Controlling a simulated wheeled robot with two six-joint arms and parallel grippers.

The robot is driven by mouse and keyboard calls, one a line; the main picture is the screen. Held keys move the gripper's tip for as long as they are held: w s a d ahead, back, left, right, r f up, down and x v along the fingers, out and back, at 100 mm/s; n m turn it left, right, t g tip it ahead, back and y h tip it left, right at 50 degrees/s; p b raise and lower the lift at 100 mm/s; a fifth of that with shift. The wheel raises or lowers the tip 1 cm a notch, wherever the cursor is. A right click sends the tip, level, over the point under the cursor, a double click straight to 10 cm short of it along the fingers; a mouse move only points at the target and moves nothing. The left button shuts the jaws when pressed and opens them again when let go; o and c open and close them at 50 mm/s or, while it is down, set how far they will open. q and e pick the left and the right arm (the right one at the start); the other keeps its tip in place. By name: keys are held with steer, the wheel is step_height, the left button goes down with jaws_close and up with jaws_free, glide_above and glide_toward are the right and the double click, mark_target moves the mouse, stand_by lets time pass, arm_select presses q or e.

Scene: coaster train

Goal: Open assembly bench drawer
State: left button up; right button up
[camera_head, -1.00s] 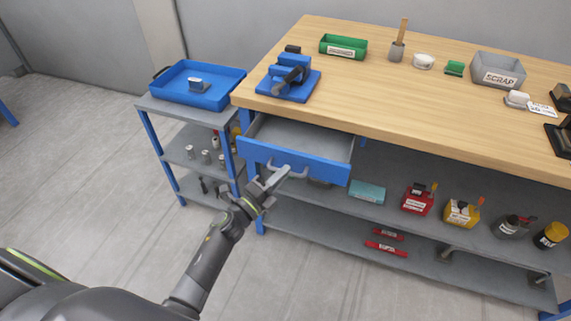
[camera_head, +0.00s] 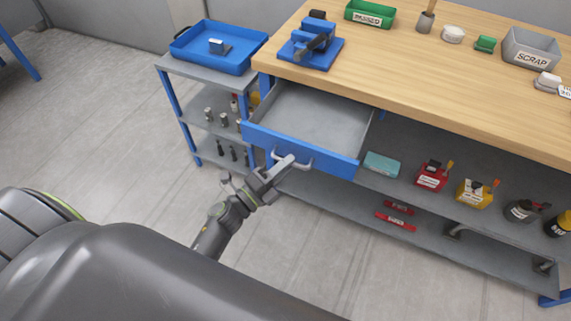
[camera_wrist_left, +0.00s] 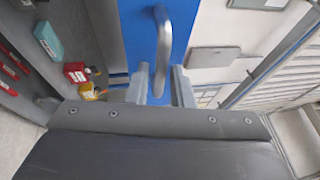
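The blue-fronted bench drawer (camera_head: 300,148) stands pulled out below the left end of the wooden bench top, and its grey inside looks empty. Its grey bar handle (camera_head: 293,160) is on the front face. My left gripper (camera_head: 283,167) is at this handle, with the arm reaching up from below. In the left wrist view the handle (camera_wrist_left: 165,40) runs between the two fingers (camera_wrist_left: 160,88) against the blue front. My right gripper is not in view.
A side cart with a blue tray (camera_head: 185,49) stands left of the bench. The bench top (camera_head: 400,80) holds a blue fixture (camera_head: 312,50), a green bin (camera_head: 370,14) and a grey scrap bin (camera_head: 530,50). Lower shelves hold several small items. Floor in front is clear.

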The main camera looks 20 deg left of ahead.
arm_select(q)
steer(key=shift+o, duration=1)
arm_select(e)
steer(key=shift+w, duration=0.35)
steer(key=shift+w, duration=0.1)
